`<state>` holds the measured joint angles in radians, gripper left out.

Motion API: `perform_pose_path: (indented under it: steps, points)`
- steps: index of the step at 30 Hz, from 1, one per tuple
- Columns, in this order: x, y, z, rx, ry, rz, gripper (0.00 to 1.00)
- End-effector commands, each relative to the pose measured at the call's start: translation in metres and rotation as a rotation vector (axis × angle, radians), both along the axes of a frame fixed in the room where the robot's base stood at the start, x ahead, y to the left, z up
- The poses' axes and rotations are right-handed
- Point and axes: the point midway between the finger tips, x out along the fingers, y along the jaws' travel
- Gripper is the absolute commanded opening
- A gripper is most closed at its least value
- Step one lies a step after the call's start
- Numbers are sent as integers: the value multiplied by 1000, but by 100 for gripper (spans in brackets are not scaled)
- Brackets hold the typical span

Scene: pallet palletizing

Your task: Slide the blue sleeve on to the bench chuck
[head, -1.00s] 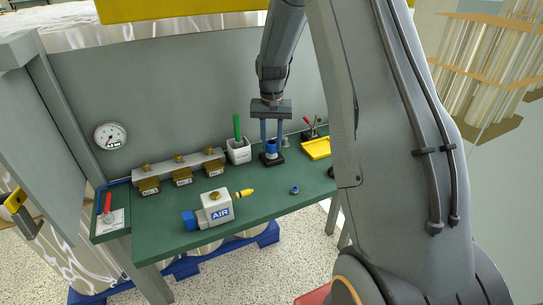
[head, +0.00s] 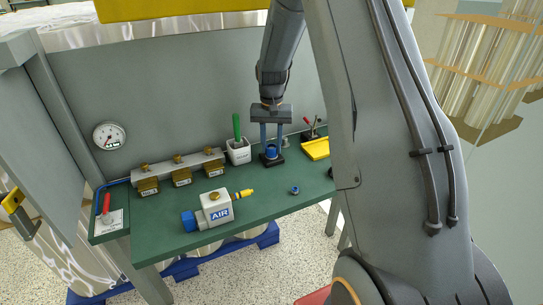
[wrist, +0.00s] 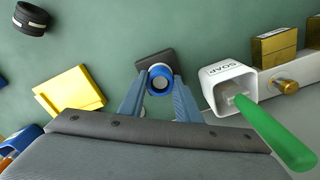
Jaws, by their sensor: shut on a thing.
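My gripper (head: 272,149) is shut on the blue sleeve (head: 271,153), with one finger on each side of it. The sleeve is upright at the bench chuck, whose dark square base (head: 270,162) sits on the green bench top. In the wrist view the sleeve (wrist: 160,72) shows as a blue ring between my fingers, with a pale round centre inside it. It overlaps the dark chuck base (wrist: 150,60). The fingers and sleeve hide most of the chuck, so I cannot tell how far the sleeve is around it.
A white soap cup (head: 239,152) with a green handle stands close left of the chuck. A yellow tray (head: 316,149) lies to its right.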

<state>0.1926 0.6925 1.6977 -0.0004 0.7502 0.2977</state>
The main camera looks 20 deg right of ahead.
Motion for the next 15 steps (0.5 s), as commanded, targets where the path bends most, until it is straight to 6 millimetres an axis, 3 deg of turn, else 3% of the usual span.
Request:
perform_pose_path:
  steps: [12, 13, 15]
  points:
    - [0, 0, -2, 0, 1, 0, 9]
    - [0, 0, -2, 0, 1, 0, 32]
    - [0, 0, -2, 0, 1, 0, 44]
